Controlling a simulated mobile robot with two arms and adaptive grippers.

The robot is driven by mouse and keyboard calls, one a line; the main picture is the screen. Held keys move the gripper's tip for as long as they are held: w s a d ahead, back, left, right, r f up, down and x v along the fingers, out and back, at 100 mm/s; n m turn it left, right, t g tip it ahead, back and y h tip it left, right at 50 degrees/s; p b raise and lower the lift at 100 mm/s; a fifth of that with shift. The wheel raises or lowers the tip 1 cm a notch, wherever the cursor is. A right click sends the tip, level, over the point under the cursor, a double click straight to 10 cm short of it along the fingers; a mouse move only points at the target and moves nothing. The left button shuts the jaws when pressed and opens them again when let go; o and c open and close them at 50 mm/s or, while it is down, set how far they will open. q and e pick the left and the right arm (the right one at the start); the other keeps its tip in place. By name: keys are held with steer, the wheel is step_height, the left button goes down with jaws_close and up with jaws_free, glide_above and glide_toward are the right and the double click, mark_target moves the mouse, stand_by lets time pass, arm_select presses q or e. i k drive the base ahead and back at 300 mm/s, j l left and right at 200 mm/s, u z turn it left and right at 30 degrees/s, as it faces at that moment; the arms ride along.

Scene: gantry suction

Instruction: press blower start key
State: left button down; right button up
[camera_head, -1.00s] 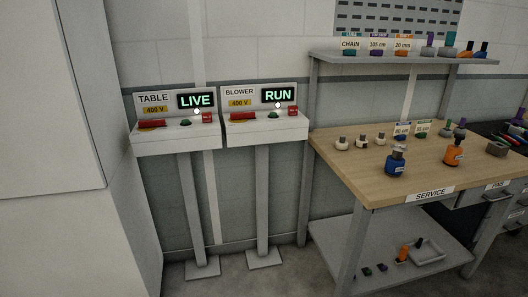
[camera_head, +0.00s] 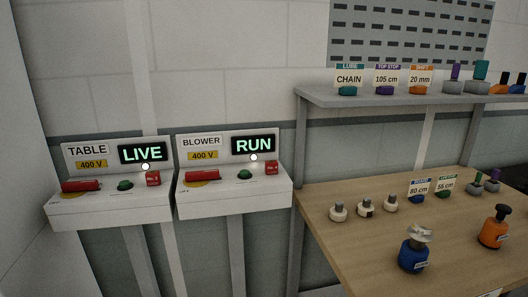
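The blower box (camera_head: 235,198) stands on a post, right of the table box (camera_head: 110,212). Its sign reads BLOWER, 400 V, and its display (camera_head: 254,145) shows RUN in green, with a white lamp (camera_head: 253,157) lit below. On its top are a red handle (camera_head: 202,175) over a yellow disc, a green key (camera_head: 245,174) and a small red block (camera_head: 271,168) at the right. The table box has a like layout, with a green key (camera_head: 125,184) and a display (camera_head: 142,153) reading LIVE. Neither of my grippers is in view.
A wooden bench (camera_head: 350,237) stands at the right, with small knobs, a blue bottle (camera_head: 413,252) and an orange bottle (camera_head: 494,228) on it. A grey shelf (camera_head: 400,96) with labelled items hangs above. A pale wall or cabinet face (camera_head: 15,150) is at the left.

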mark_target(243, 173)
steer(key=i+l, duration=0.2)
steer(key=i, duration=0.2)
steer(key=i+l, duration=0.15)
steer(key=i, duration=0.25)
